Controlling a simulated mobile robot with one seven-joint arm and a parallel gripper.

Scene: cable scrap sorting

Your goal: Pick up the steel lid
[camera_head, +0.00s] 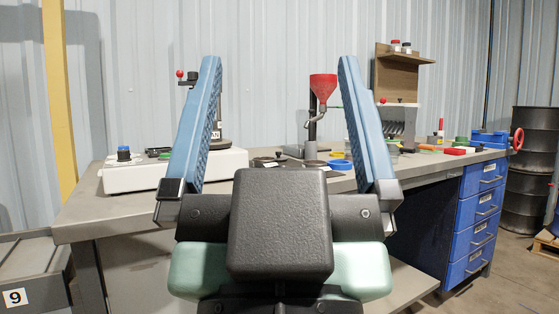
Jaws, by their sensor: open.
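My gripper (279,64) is open and empty. Its two blue ridged fingers point up in the picture, wide apart, in front of the workbench (92,212). I cannot make out the steel lid with certainty. Small dark and grey round items (270,160) lie on the bench between the fingers, partly hidden behind my gripper's dark body. They are too small to tell apart.
A red funnel (323,84) stands on a post at the bench's back. A white machine (140,176) is at left, partly behind the left finger. Blue (340,164) and yellow rings lie right of centre. Blue drawers (476,220) and dark drums (530,170) are at right.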

